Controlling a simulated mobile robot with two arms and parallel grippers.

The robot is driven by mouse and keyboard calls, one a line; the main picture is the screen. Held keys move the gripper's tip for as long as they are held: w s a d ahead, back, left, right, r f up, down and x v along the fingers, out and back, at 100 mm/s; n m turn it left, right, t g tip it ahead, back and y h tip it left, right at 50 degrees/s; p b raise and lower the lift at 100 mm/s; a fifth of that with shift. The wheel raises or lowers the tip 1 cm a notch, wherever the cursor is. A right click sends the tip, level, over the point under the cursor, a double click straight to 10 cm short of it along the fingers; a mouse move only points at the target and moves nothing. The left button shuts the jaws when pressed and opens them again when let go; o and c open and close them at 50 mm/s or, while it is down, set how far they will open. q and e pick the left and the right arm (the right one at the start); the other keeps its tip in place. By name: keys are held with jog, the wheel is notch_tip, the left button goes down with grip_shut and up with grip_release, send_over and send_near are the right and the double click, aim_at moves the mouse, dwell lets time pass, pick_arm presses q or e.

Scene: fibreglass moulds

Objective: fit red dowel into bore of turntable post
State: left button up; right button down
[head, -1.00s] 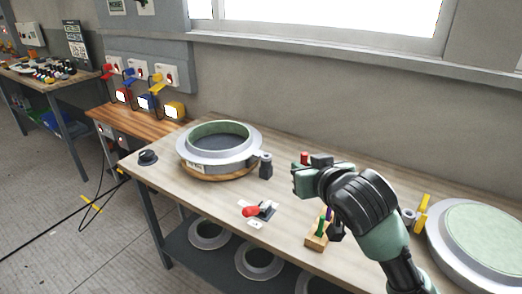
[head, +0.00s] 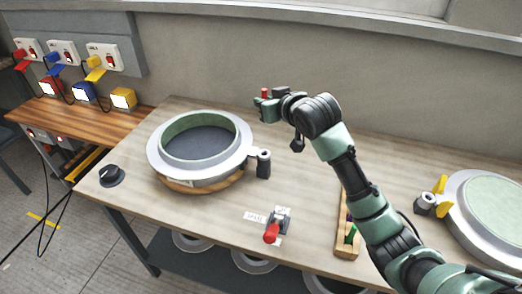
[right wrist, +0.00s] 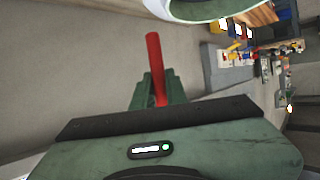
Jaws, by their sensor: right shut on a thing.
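My right gripper (head: 262,104) is shut on the red dowel (head: 265,92), which stands up out of its jaws. In the right wrist view the red dowel (right wrist: 153,62) rises from between the green fingers (right wrist: 156,92), slightly tilted in the picture. The turntable post (head: 263,168) is a short dark post with a light ring and a bore at its top, at the right side of the round turntable (head: 190,185). In the head view the gripper and dowel appear above the post, apart from it. My left gripper is not in view.
A grey ring mould (head: 157,150) with green inside sits on the turntable. A black knob (head: 111,175) is at left, a second mould (head: 488,215) at right.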

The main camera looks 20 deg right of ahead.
jog(key=f, duration=0.5)
jog(key=shift+s, duration=0.25)
send_over(264, 150)
jog(key=s, duration=0.1)
notch_tip(264, 150, down, 7)
jog(key=shift+s+a+f+p, duration=0.1)
jog(key=shift+s+f+p, duration=0.05)
jog(key=shift+f, duration=0.2)
jog(key=shift+s+a+f+p, duration=0.1)
jog(key=shift+f+p, duration=0.05)
jog(key=shift+f, duration=0.2)
notch_tip(264, 150, down, 3)
jog(key=shift+f, duration=0.2)
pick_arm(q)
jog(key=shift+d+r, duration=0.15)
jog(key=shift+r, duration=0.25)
pick_arm(e)
jog(key=shift+f, duration=0.2)
